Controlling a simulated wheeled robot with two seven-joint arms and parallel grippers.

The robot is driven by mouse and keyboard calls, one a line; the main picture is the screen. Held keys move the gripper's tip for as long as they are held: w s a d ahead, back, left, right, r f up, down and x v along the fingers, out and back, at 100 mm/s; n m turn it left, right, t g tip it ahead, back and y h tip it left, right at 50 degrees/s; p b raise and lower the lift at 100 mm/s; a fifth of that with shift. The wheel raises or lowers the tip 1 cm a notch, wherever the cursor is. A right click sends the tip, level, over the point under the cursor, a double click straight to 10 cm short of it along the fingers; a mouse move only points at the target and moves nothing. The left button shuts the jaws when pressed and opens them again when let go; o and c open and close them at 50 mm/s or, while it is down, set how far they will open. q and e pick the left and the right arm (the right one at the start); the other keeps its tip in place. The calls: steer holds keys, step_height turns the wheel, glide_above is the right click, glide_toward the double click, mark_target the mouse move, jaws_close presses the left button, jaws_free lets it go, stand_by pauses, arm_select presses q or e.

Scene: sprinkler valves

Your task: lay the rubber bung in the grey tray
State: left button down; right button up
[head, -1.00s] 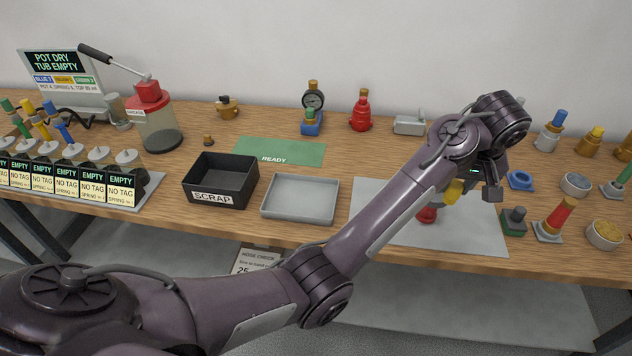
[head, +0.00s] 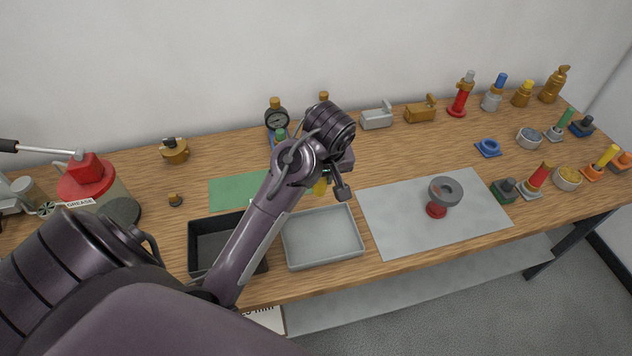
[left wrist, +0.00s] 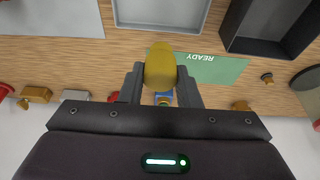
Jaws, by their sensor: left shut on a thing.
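The yellow rubber bung (left wrist: 160,68) is held between the fingers of my left gripper (left wrist: 160,88). In the head view the bung (head: 320,187) shows just under my left gripper (head: 332,184), partly hidden by it. They appear above the back edge of the grey tray (head: 322,238), with the height hard to judge. The tray is shallow, rectangular and empty. Part of it shows at the top of the left wrist view (left wrist: 160,12). My right gripper is not in view.
The black scrap bin (head: 203,240) stands left of the tray, partly behind my arm. A green mat (head: 235,190) lies behind. Several valves and cups line the far right.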

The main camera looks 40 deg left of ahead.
mark_target(323, 194)
arm_select(q)
steer(key=f, duration=0.4)
steer(key=f+p, duration=0.1)
steer(key=f, duration=0.2)
steer(key=shift+d, duration=0.3)
steer(key=f+p, duration=0.1)
steer(key=f, duration=0.6)
steer(key=shift+a+f, duration=0.1)
steer(key=shift+a, duration=0.1)
steer(key=shift+d+f, duration=0.1)
steer(key=shift+f, duration=0.6)
step_height(323, 194, down, 3)
steer(key=shift+f, duration=0.2)
steer(key=c, duration=1.1)
jaws_free()
steer(key=shift+f, duration=0.1)
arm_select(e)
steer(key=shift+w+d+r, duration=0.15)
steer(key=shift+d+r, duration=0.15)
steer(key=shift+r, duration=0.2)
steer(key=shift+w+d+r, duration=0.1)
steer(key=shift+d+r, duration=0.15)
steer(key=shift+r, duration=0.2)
arm_select(q)
steer(key=shift+o, duration=0.2)
